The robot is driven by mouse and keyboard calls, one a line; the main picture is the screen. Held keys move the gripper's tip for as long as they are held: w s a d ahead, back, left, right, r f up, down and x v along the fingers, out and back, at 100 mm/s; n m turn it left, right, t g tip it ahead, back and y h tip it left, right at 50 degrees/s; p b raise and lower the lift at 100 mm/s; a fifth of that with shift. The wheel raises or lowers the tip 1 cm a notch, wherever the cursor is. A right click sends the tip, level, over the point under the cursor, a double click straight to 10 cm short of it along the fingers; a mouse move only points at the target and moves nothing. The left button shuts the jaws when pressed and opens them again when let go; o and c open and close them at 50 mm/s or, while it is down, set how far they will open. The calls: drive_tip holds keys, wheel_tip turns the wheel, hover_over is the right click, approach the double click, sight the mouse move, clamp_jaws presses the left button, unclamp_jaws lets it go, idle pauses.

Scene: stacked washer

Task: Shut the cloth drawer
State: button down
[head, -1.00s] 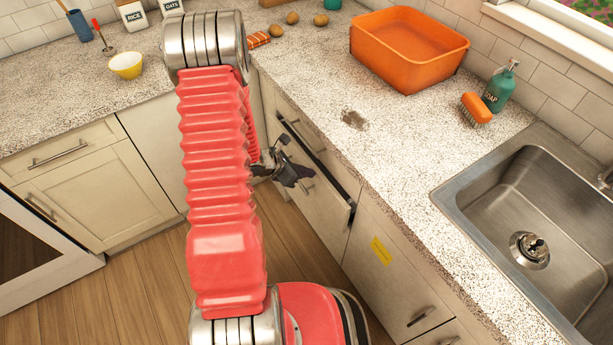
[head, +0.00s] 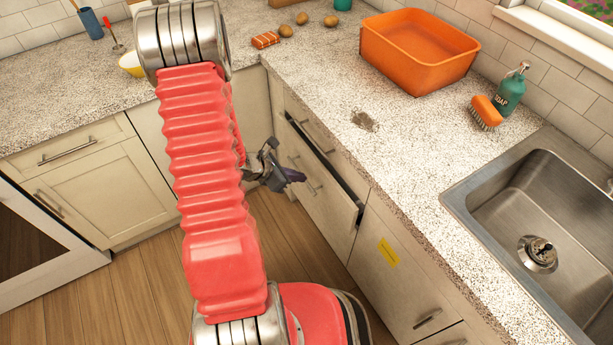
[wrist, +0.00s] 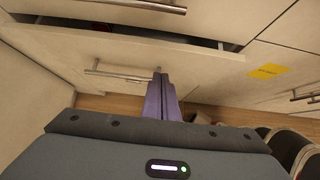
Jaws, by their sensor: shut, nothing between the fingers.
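The cloth drawer (head: 323,208) is the pale drawer under the counter with a dark gap along its top edge. It stands partly open, and its inside is mostly hidden. Its bar handle (wrist: 120,72) shows in the wrist view. My gripper (head: 292,175) is shut and empty, with dark purple fingers. It is in front of the drawer's face, near the handle. In the wrist view the fingers (wrist: 162,95) reach toward the face just right of the handle's middle. I cannot tell whether they touch it.
A shut drawer (head: 312,125) is above the open one. A cabinet front with a yellow label (head: 388,252) is to its right. The counter (head: 330,85) overhangs them, with an orange tub (head: 418,55) and a sink (head: 540,205). Wood floor (head: 150,290) is free to the left.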

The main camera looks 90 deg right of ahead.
drive_tip(key=v, duration=0.7)
drive_tip(key=c, duration=2.5)
unclamp_jaws()
drive_tip(key=shift+f, duration=0.1)
